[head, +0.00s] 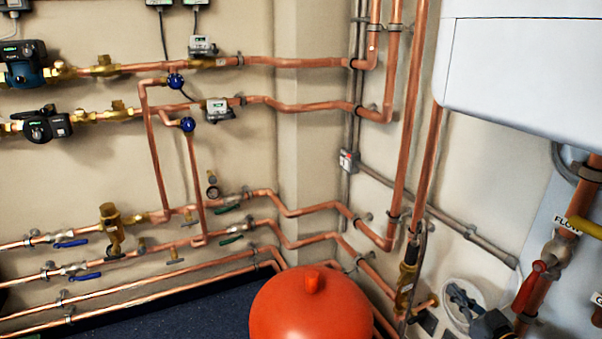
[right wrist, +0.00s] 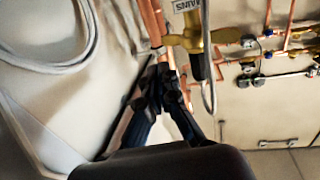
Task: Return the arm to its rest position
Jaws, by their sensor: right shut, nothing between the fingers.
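My right gripper (head: 458,296) is at the lower right of the head view, in front of the right-hand wall and beside the brass fitting on the low pipes. It also fills the middle of the right wrist view (right wrist: 164,80), where its dark fingers come together at the tips with nothing between them. Its fingertips appear close to a brass valve (right wrist: 207,38) and copper pipes; I cannot tell whether they touch. My left gripper is not in view.
An orange-red vessel (head: 312,308) stands at bottom centre. A red-handled valve (head: 530,287) is at the right, below a white wall unit (head: 530,65). Copper pipes (head: 405,130) run down the corner. A white hose (right wrist: 70,65) loops at left in the wrist view.

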